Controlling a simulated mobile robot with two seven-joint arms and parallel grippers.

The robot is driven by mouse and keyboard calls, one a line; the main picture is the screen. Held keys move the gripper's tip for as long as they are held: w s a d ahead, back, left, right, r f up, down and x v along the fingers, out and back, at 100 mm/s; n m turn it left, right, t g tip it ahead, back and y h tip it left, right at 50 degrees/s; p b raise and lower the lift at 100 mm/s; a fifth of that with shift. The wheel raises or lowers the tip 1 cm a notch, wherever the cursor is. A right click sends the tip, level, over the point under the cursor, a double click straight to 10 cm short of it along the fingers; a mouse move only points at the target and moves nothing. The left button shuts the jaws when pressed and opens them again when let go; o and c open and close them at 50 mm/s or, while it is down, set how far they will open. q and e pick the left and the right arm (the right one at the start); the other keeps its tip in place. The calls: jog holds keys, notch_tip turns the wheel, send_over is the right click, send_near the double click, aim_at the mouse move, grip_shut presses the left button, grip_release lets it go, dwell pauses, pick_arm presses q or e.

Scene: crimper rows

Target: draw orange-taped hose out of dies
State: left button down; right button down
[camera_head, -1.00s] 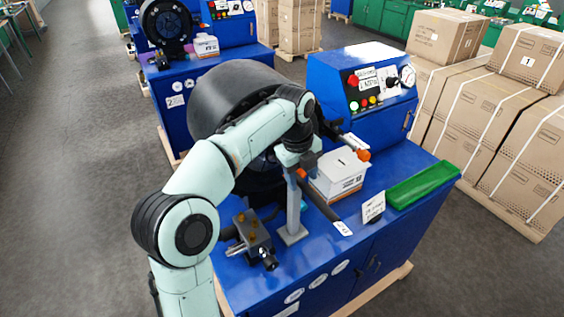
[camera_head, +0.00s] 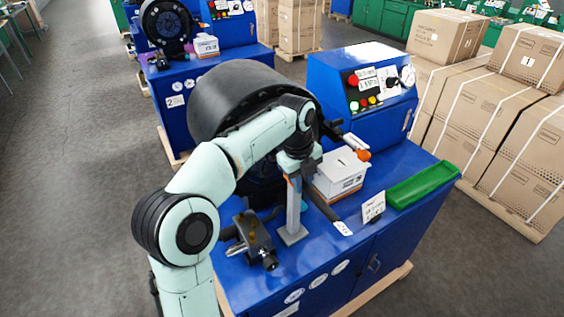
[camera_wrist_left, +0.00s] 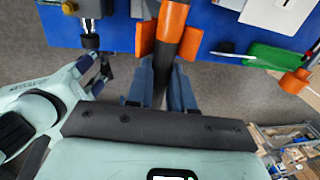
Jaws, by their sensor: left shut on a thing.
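My left gripper (camera_head: 296,176) is in front of the black round crimper head (camera_head: 235,95). In the left wrist view, its fingers (camera_wrist_left: 161,88) are shut on the dark hose (camera_wrist_left: 165,62). An orange tape band (camera_wrist_left: 173,14) wraps the hose just beyond the fingers, with orange blocks on both sides. The dies and the hose's far end are hidden behind my arm in the head view, so I cannot tell how deep the hose sits. My right gripper is not in view.
A grey post (camera_head: 293,215) stands below the gripper. A vise-like fixture (camera_head: 254,240) is to its left. A white box (camera_head: 340,174), a sign (camera_head: 373,207) and a green tray (camera_head: 424,185) are to the right. The control panel (camera_head: 370,85) rises behind.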

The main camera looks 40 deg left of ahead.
aim_at(319, 199)
pick_arm(q)
jog(key=shift+r, duration=0.55)
jog(key=shift+s+d+b, duration=0.15)
jog(key=shift+s+d, duration=0.05)
jog(key=shift+d, duration=0.45)
jog(key=shift+s+d+b, duration=0.15)
jog(key=shift+d, duration=0.45)
jog(key=shift+s+d+b, duration=0.2)
jog(key=shift+s+d, duration=0.1)
jog(key=shift+d, duration=0.7)
jog(key=shift+s+d+b, duration=0.15)
jog(key=shift+s+d, duration=0.1)
jog(key=shift+d, duration=0.7)
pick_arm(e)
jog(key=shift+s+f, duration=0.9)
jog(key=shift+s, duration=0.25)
pick_arm(q)
jog(key=shift+r+p, duration=0.35)
jog(key=shift+r, duration=0.35)
jog(key=shift+w+r+p, duration=0.1)
jog(key=shift+r+p, duration=0.25)
jog(key=shift+r, duration=2.5)
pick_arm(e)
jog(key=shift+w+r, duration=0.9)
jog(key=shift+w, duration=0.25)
